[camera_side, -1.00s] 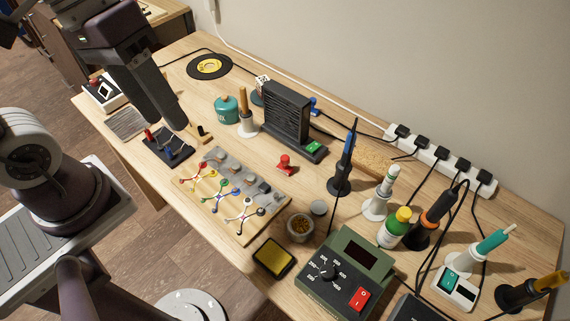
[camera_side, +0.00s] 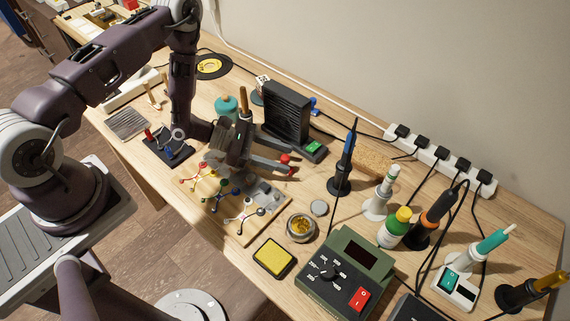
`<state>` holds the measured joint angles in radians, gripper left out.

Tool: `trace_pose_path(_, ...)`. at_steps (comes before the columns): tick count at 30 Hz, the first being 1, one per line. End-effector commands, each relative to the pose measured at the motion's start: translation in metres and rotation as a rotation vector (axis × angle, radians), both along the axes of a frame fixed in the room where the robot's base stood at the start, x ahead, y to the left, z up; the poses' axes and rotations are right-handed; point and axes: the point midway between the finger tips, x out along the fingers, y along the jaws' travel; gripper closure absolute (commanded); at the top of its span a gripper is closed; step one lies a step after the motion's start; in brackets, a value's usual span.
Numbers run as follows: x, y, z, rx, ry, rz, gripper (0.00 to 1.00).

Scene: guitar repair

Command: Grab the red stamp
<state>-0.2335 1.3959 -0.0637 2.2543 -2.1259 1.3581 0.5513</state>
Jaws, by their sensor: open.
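The red stamp (camera_side: 285,159) stands on the table just in front of the black vented box, right of the board with colored parts. Its red top shows; its lower part is partly hidden by my gripper. My gripper (camera_side: 286,161) reaches in from the left, low over the table and nearly level. Its two fingers are spread apart, with the stamp at or between their tips. I cannot tell whether either finger touches it.
The black vented box (camera_side: 286,108) stands close behind the fingers. The board with colored parts (camera_side: 238,230) lies below my gripper. A small round tin (camera_side: 300,227), a yellow pad (camera_side: 274,257) and a blue-handled tool in a stand (camera_side: 345,165) are nearby.

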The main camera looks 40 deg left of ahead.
Motion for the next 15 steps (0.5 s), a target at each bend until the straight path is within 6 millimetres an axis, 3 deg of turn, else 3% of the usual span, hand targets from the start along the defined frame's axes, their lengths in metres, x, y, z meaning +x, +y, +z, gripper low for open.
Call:
trace_pose_path(6,0.020,-0.031,-0.013,0.000,-0.002,-0.004,0.54)
trace_pose_path(14,0.023,-0.035,-0.015,0.000,0.001,-0.002,0.54)
trace_pose_path(15,0.023,-0.035,-0.015,0.000,0.001,-0.002,0.62)
